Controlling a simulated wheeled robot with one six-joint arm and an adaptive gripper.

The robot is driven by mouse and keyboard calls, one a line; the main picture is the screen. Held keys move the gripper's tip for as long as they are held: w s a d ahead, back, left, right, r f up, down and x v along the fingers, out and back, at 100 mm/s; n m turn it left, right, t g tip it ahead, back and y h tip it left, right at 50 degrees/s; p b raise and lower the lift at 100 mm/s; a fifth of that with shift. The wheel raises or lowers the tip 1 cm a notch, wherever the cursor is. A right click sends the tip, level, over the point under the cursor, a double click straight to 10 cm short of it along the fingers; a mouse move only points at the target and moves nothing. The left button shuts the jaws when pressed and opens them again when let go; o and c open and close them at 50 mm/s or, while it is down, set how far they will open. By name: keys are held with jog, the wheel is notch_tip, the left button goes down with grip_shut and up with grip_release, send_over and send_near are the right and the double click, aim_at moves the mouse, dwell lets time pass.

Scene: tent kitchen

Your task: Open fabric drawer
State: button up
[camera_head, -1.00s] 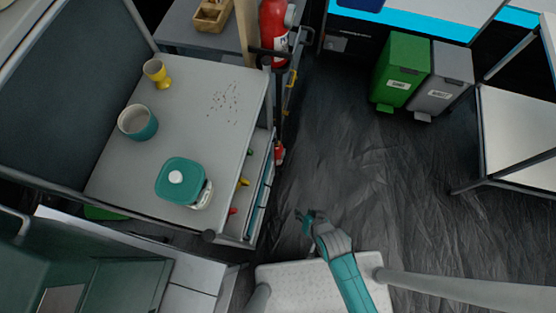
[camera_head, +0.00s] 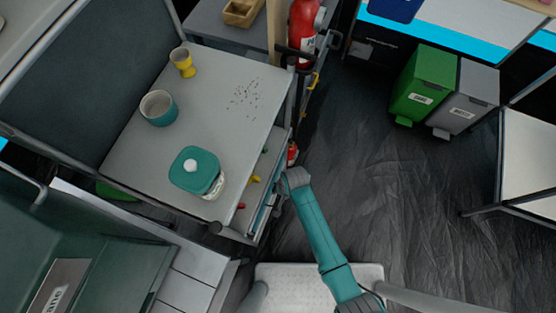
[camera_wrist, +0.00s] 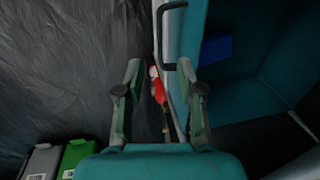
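The fabric drawer unit (camera_head: 270,200) stands under the right edge of the grey worktop, its light fronts partly hidden in the head view. In the wrist view, teal fabric (camera_wrist: 265,75) fills the right side, with a pale upright edge and a dark bracket handle (camera_wrist: 162,30). My gripper (camera_wrist: 159,65) is open and empty. Its right fingertip is close to the handle's lower end; I cannot tell whether they touch. In the head view, my arm reaches the front of the unit, and the fingers are mostly hidden.
A fire extinguisher (camera_head: 302,35) stands behind. Green (camera_head: 422,85) and grey (camera_head: 468,97) bins stand at the back right. The dark floor between is clear.

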aim_at(277, 197)
jog(key=f, duration=0.4)
jog(key=a+f, duration=0.1)
jog(key=f, duration=0.2)
jog(key=shift+w+a+f, duration=0.1)
jog(key=shift+w, duration=0.15)
grip_shut()
